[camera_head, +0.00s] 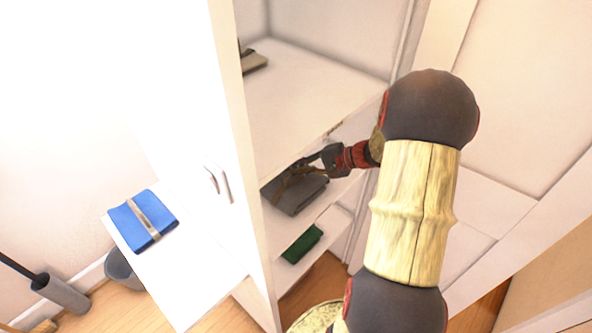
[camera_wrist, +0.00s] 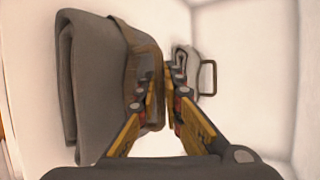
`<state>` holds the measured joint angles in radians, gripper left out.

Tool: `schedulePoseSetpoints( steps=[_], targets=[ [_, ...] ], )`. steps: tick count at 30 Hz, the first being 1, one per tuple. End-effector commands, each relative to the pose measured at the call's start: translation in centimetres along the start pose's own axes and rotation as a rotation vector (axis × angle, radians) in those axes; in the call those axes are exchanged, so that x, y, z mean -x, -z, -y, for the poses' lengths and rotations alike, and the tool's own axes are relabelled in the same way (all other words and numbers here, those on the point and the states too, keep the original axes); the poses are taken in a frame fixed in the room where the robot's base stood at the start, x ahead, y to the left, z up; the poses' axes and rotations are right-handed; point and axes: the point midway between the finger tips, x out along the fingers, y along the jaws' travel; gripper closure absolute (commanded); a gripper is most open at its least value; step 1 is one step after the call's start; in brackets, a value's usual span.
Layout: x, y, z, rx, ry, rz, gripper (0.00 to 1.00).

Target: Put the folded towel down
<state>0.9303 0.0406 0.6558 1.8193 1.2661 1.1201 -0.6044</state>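The grey folded towel (camera_head: 296,196) with a tan band is at a middle shelf of the white cabinet. In the wrist view the towel (camera_wrist: 93,90) fills the left side, its folded edge turned left. Its brown band (camera_wrist: 146,60) faces my fingers. My gripper (camera_head: 329,158) reaches into the cabinet from the right, at the band. In the wrist view the fingertips of my gripper (camera_wrist: 165,80) are close together at the band and look shut on it. The fingers partly hide the band. I cannot tell whether the towel rests fully on the shelf.
A grey item with a handle loop (camera_wrist: 207,78) stands beyond my fingers. A green folded item (camera_head: 302,244) lies on a lower shelf. The upper shelf (camera_head: 310,95) is mostly bare, with a beige item (camera_head: 253,62) at its left. A blue folded towel (camera_head: 143,220) lies on a white surface.

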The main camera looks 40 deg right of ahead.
Motion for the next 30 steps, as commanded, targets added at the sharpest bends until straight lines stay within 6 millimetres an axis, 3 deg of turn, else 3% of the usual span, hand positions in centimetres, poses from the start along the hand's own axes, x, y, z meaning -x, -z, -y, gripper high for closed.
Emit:
schedulePoseSetpoints(
  steps=[9,19,23,30],
  targets=[
    [0.0,0.0,0.0,0.000,0.000,0.000,0.74],
    [0.4,0.0,0.1,0.000,0.000,-0.001,0.74],
    [1.9,0.1,0.2,-0.001,0.002,-0.003,0.74],
    [6.8,0.1,0.3,-0.001,0.002,-0.005,0.74]
  ],
)
